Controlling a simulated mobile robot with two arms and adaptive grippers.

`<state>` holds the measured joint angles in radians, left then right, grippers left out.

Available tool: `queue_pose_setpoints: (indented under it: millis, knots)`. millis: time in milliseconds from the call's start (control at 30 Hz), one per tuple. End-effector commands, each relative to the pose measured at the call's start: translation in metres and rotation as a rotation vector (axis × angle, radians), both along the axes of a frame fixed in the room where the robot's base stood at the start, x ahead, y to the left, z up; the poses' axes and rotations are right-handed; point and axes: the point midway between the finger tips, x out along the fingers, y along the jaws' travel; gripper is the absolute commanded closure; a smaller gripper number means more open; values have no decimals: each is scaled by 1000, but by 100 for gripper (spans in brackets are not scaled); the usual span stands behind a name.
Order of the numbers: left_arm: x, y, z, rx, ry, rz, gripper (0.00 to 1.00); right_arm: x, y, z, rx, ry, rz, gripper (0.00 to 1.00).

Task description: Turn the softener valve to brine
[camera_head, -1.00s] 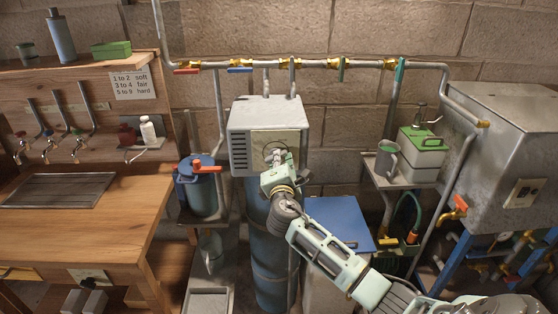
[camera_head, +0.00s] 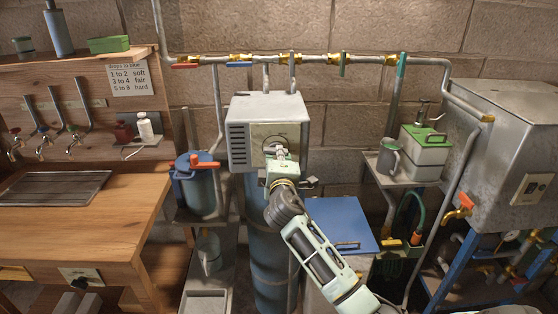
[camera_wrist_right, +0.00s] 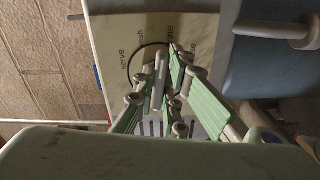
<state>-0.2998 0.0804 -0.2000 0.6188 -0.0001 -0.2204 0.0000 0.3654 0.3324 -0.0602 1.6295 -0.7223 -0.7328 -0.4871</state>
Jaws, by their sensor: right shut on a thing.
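The softener valve head is a grey box (camera_head: 240,125) with a cream dial plate (camera_head: 296,132) on its front, above a blue tank (camera_head: 270,235). My right gripper (camera_head: 279,152) is at the dial, shut on the valve lever, which it mostly hides in the head view. In the right wrist view, the grey lever (camera_wrist_right: 158,80) lies between the green-padded fingers of my right gripper (camera_wrist_right: 160,85). The plate (camera_wrist_right: 205,30) bears a dark arc and partly hidden labels, one ending in "ine" near the lever's upper end. The exact lever setting is unclear. My left gripper is out of view.
A pipe with several coloured valve handles (camera_head: 320,59) runs along the wall above. A blue-lidded bin (camera_head: 325,222) stands close right of the tank. A metal tank (camera_head: 510,140) is far right.

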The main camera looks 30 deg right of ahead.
Motion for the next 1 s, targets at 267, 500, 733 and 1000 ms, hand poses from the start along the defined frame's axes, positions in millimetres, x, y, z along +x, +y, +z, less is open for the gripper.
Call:
queue_pose_setpoints:
  millis: [267,500,733,1000]
  knots:
    - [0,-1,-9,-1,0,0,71,0,1,-4,93,-51,0,100]
    - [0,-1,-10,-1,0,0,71,0,1,-4,113,-64,0,100]
    - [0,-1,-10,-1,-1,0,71,0,1,-4,113,-64,0,100]
    - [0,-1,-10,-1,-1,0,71,0,0,-3,112,-64,0,72]
